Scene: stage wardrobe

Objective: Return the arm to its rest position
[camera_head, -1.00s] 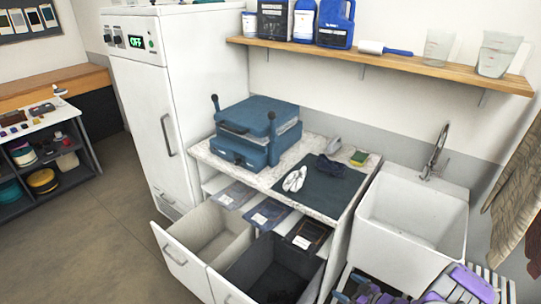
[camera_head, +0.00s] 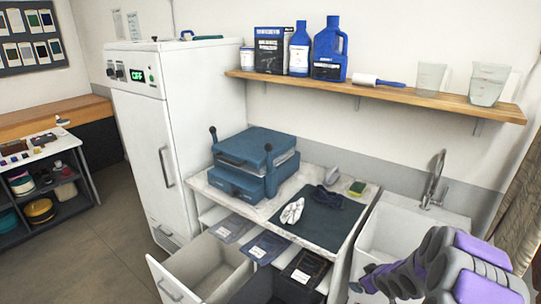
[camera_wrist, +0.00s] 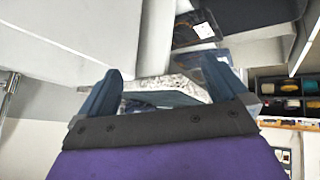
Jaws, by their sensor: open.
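My arm, purple and grey, shows at the lower right of the head view, in front of the white sink (camera_head: 382,238) and covering much of it. In the wrist view my gripper (camera_wrist: 163,88) has its two dark blue fingers spread wide apart. Nothing is held between them. The speckled edge of the worktop (camera_wrist: 178,84) shows beyond the fingers. The arm looks folded near my body, clear of the worktop items.
A wooden shelf (camera_head: 400,97) with bottles runs above. A white cabinet (camera_head: 145,125) stands left. Floor is free at left.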

